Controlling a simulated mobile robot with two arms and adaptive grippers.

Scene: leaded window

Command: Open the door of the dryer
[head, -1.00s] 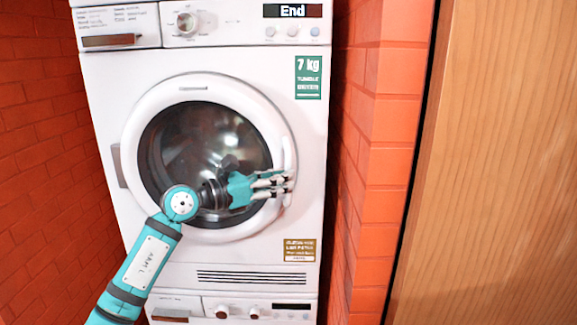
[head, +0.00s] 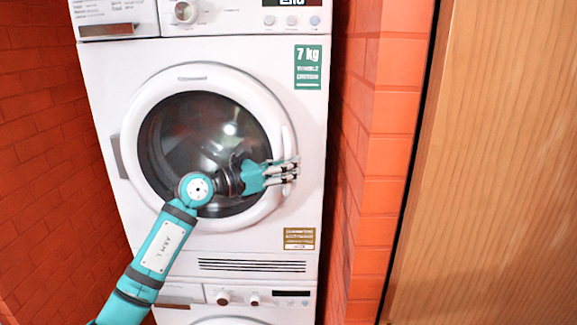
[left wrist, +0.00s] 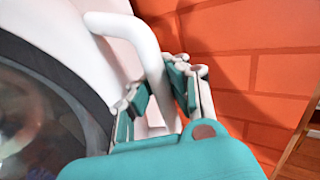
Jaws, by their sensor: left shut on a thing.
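The white dryer (head: 305,130) stands in front of me with its round door (head: 135,105) looking shut against the front; a small gap cannot be ruled out. The door has a white rim and dark glass. Its white bar handle (head: 288,138) is on the right side of the rim. My left gripper (head: 291,170) is at the lower part of this handle, its fingers pointing right. In the left wrist view the handle (left wrist: 152,62) runs between the two fingers of my left gripper (left wrist: 160,92), which is shut on it. My right gripper is not in view.
A second appliance (head: 185,302) is below the dryer. Orange brick walls stand close on the left (head: 45,150) and right (head: 385,150). A wooden panel (head: 500,160) fills the far right. My left arm crosses the lower front of the dryer.

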